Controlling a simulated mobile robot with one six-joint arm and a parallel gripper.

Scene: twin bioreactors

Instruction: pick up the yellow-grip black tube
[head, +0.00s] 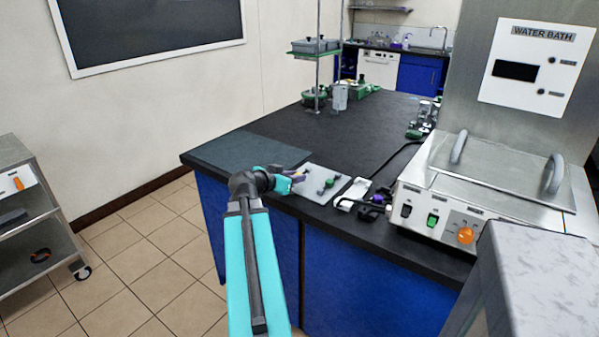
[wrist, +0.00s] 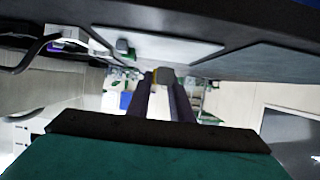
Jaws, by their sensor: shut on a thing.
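My gripper (head: 299,176) is at the front edge of the dark bench, at the left side of a light grey plate. It also shows in the wrist view (wrist: 165,82), where its two dark fingers reach forward from the bottom. It is shut on the yellow-grip black tube, of which a small yellow patch (wrist: 155,76) shows at the fingertips. A small yellow spot (head: 304,171) also shows beside the fingers in the head view. Most of the tube is hidden by the fingers, and its tilt cannot be told.
The light grey plate (head: 314,196) holds a green-and-black piece (head: 329,184). Right of it are a white holder (head: 352,194) and a dark purple item (head: 379,200), then the water bath (head: 490,190). A flat dark mat (head: 245,155) lies left. The bench middle is mostly clear.

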